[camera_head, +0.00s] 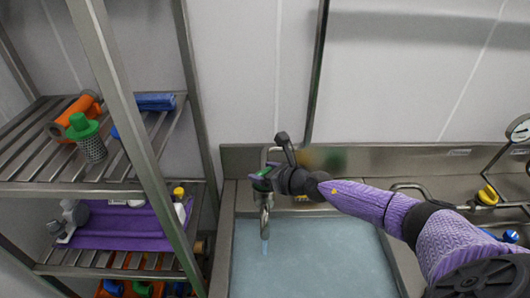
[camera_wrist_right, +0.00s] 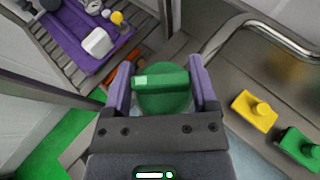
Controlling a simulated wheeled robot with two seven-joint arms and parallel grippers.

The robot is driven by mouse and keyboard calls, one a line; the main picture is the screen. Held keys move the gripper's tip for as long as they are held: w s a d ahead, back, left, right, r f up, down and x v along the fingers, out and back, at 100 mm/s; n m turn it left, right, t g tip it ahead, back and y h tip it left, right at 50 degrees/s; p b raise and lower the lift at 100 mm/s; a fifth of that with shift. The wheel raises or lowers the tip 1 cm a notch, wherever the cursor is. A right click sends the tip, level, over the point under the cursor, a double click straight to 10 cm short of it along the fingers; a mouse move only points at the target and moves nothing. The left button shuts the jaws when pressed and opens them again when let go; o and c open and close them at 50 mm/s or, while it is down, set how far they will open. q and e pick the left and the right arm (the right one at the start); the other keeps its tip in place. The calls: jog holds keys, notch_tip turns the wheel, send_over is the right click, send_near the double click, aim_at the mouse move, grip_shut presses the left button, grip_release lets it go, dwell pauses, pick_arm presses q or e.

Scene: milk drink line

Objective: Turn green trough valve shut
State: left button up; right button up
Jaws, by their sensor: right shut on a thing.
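The green valve handle (camera_wrist_right: 163,88) sits between the two purple fingers of my right gripper (camera_wrist_right: 160,82) in the right wrist view, and the gripper is shut on it. In the head view my right gripper (camera_head: 266,176) is at the top of the metal tap (camera_head: 265,205), over the trough's left end. Only a little of the green handle shows there. A short bluish stream (camera_head: 265,247) hangs below the spout. The trough (camera_head: 310,262) holds pale blue liquid. My left gripper is not in view.
A metal rack (camera_head: 105,185) at left holds a green-topped strainer (camera_head: 88,138), an orange roll (camera_head: 75,113) and a purple mat (camera_head: 110,228). A yellow knob (camera_head: 487,196) and a blue knob (camera_head: 510,236) are at right. The wall is close behind the tap.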

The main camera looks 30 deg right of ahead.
jog(key=m+h+p, duration=0.1)
jog(key=p, duration=0.1)
jog(key=m+h+p, duration=0.2)
jog(key=p, duration=0.1)
jog(key=m+h+p, duration=0.1)
jog(key=h+p, duration=0.1)
jog(key=shift+r+m, duration=0.25)
jog(key=shift+m, duration=0.05)
jog(key=m+h+p, duration=0.1)
jog(key=m+h, duration=0.1)
jog(key=shift+f+h, duration=0.2)
jog(key=shift+h, duration=0.2)
jog(key=shift+m+g+h, duration=0.7)
jog(key=shift+m+h, duration=0.5)
